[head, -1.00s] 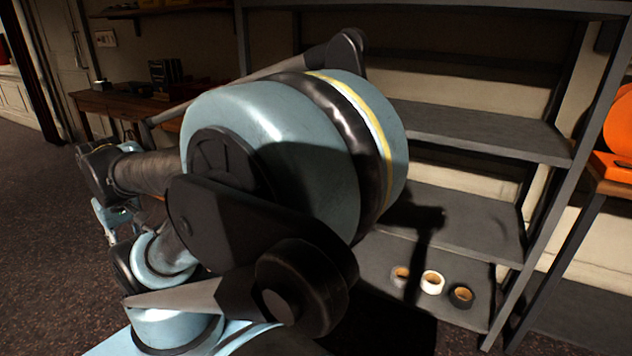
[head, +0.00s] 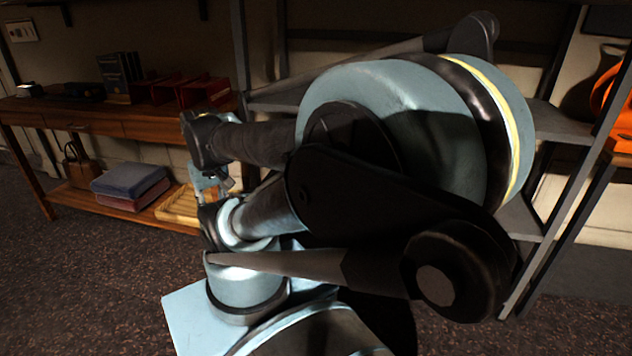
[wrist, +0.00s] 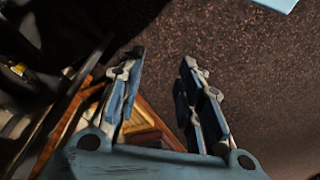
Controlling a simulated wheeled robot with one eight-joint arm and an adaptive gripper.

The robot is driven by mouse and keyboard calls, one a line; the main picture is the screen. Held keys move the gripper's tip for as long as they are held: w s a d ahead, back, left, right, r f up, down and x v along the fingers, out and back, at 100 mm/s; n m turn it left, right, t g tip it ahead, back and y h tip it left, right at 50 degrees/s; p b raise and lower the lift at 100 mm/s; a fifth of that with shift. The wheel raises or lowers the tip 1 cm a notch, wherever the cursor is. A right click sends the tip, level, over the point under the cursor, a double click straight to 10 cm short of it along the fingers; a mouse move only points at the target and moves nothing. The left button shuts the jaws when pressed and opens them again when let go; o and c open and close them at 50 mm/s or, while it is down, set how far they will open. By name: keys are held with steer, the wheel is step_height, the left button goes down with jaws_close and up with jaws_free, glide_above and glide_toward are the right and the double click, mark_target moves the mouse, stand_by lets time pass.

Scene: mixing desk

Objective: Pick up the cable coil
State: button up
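I cannot make out a cable coil in either view. My gripper (wrist: 165,62) is open and empty in the wrist view, its two blue fingers wide apart. Dark speckled floor shows between and beyond the fingertips. In the head view my gripper (head: 208,186) is small and partly hidden by my arm, in front of the wooden desk's lower shelf.
The wooden desk (head: 80,126) stands at the left, with books (head: 120,78) and red trays (head: 200,93) on top. Folded cloths (head: 130,182) and a wooden tray (head: 180,206) lie below. A grey shelf rack (head: 565,124) stands right, largely hidden by my arm. Floor is clear at front left.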

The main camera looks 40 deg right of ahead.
steer(key=shift+w, duration=0.4)
steer(key=shift+a, duration=0.1)
